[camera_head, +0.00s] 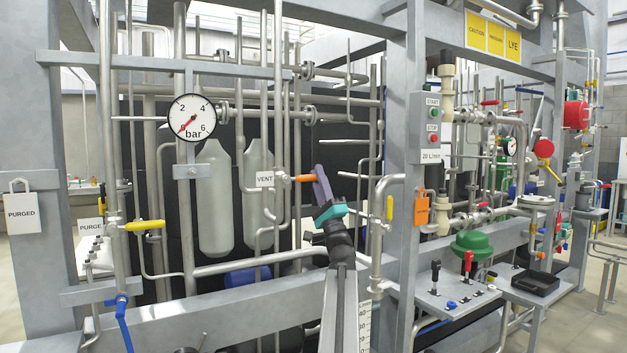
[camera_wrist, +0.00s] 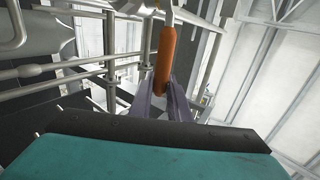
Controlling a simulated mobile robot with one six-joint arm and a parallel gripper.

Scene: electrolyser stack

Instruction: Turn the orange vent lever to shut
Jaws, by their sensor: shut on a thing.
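The orange vent lever (camera_head: 306,178) sticks out to the right of the white VENT tag (camera_head: 265,179), roughly level in the head view. My gripper (camera_head: 318,180), with purple fingers, is at the lever's outer end and covers part of it. In the wrist view the orange lever (camera_wrist: 165,60) runs up from between the purple fingers of my gripper (camera_wrist: 166,98). The fingers are shut on the lever's end. The valve body behind the lever shows only in part.
A round pressure gauge (camera_head: 192,117) is at the upper left, with a yellow lever (camera_head: 145,225) below it. Vertical and horizontal pipes stand close around the vent lever. A grey post with a START/STOP box (camera_head: 432,127) rises to the right of my arm.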

